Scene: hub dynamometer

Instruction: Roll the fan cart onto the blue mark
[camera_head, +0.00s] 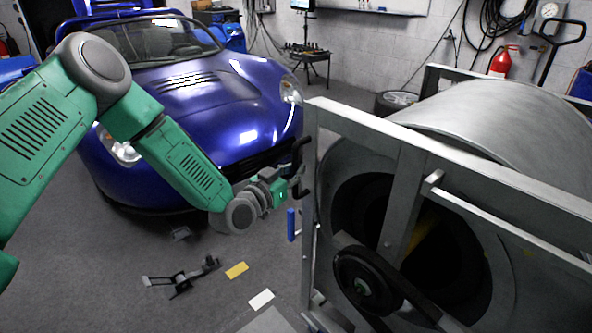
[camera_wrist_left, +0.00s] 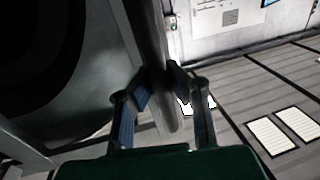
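The fan cart (camera_head: 350,130) is a grey metal frame around a large drum, filling the right of the head view. A black upright handle (camera_head: 304,165) sits on its left edge. My left gripper (camera_head: 297,184) is at this handle. In the left wrist view, its two fingers (camera_wrist_left: 160,82) lie on either side of a dark bar, with no clear gap. An upright-looking blue strip (camera_head: 291,225) shows just left of the frame; I cannot tell if it is a floor mark or a cart part. My right gripper is not in view.
A blue car (camera_head: 225,110) stands behind my left arm. Yellow (camera_head: 236,270) and white (camera_head: 261,299) marks lie on the floor, beside a dark metal stand piece (camera_head: 181,281). A fire extinguisher (camera_head: 503,62) is at the back wall. Bare floor shows at lower left.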

